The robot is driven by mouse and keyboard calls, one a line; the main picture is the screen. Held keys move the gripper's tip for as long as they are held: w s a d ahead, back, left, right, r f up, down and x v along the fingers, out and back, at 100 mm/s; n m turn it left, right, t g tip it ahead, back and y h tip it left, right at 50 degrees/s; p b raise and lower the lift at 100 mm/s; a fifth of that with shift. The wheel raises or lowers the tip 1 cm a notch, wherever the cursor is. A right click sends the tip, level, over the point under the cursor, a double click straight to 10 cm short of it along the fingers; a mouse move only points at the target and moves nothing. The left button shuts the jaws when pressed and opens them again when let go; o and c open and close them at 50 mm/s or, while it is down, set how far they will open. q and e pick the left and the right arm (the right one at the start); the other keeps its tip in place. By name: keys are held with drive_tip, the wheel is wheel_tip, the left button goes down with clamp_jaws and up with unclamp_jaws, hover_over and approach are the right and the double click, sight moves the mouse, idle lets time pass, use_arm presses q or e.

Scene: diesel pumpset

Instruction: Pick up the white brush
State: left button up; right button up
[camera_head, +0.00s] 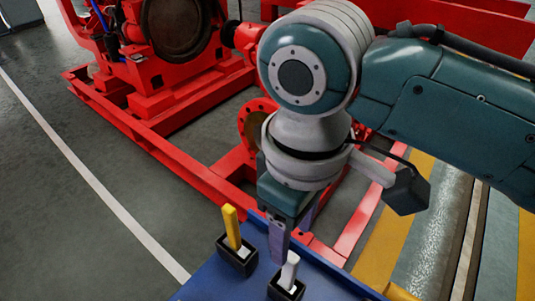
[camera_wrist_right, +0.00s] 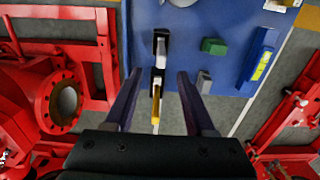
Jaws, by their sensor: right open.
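The white brush (camera_head: 289,271) stands upright in a small black holder (camera_head: 286,290) on a blue surface (camera_head: 225,285). It also shows in the right wrist view (camera_wrist_right: 161,47), a little beyond my fingertips. My right gripper (camera_head: 278,250) points down between the white brush and a yellow brush (camera_head: 231,226), close to the white one. In the wrist view the right gripper (camera_wrist_right: 160,73) is open, its two fingers apart, with nothing held. My left gripper is in neither view.
The yellow brush stands in its own black holder (camera_head: 237,260). A green block (camera_wrist_right: 213,46), a grey block (camera_wrist_right: 204,82) and a blue level (camera_wrist_right: 258,62) lie on the blue surface. The red pumpset frame (camera_head: 155,140) is behind it. Floor at the left is clear.

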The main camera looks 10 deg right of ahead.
sight(292, 256)
wheel_tip(292, 256, down, 3)
drive_tip(key=shift+s+a+r+b, duration=0.15)
drive_tip(key=shift+r+b, duration=0.05)
drive_tip(key=shift+b, duration=0.1)
drive_tip(key=f+b, duration=0.2)
drive_tip(key=f, duration=0.3)
drive_tip(key=shift+d+f, duration=0.2)
drive_tip(key=c, duration=0.4)
clamp_jaws()
